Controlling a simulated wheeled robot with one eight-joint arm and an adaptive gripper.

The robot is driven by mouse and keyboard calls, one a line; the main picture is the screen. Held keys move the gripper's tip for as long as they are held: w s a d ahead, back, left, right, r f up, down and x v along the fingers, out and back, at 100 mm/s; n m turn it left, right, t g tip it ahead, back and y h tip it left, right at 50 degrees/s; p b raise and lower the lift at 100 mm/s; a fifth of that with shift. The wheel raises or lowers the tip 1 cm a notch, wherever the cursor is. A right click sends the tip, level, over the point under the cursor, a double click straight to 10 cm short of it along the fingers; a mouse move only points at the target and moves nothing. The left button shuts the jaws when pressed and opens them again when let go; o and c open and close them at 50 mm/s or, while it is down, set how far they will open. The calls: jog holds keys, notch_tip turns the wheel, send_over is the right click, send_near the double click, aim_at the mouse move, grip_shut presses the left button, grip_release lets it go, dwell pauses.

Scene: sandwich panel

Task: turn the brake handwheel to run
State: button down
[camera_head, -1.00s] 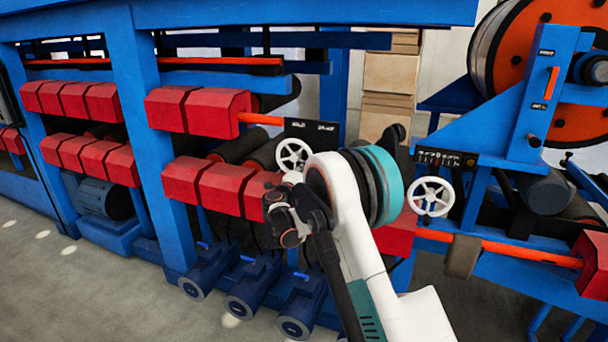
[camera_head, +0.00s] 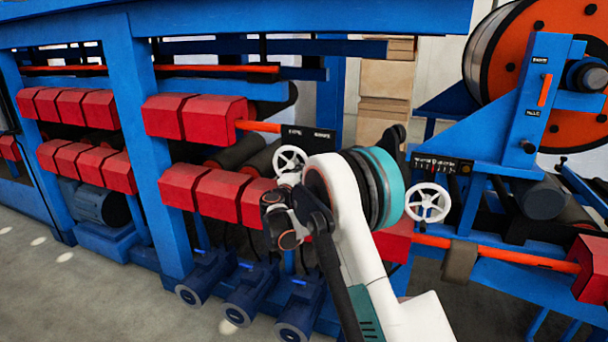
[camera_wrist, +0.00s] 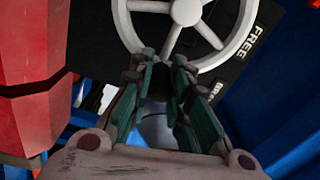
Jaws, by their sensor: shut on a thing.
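The white spoked handwheel (camera_head: 290,160) in front of my arm is partly hidden by my wrist in the head view. In the wrist view the white handwheel (camera_wrist: 187,12) fills the top, in front of a black plate (camera_wrist: 265,32) lettered FREE. A second label lower on that plate is partly covered by my fingers. My gripper (camera_wrist: 164,68) is shut on the near lower part of the wheel's rim, close to a spoke. The exact contact is hidden between the fingers. In the head view my gripper is mostly hidden behind my wrist.
Another white handwheel (camera_head: 427,203) stands to the right of my arm, below a black label panel (camera_head: 442,165). Red blocks (camera_head: 220,191) and a blue frame post (camera_head: 152,150) lie to the left. Blue motors (camera_head: 250,298) stand below. Floor at the lower left is clear.

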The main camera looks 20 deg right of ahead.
jog(key=c, duration=1.5)
grip_release()
jog(key=shift+o, duration=0.2)
jog(key=v, duration=1.2)
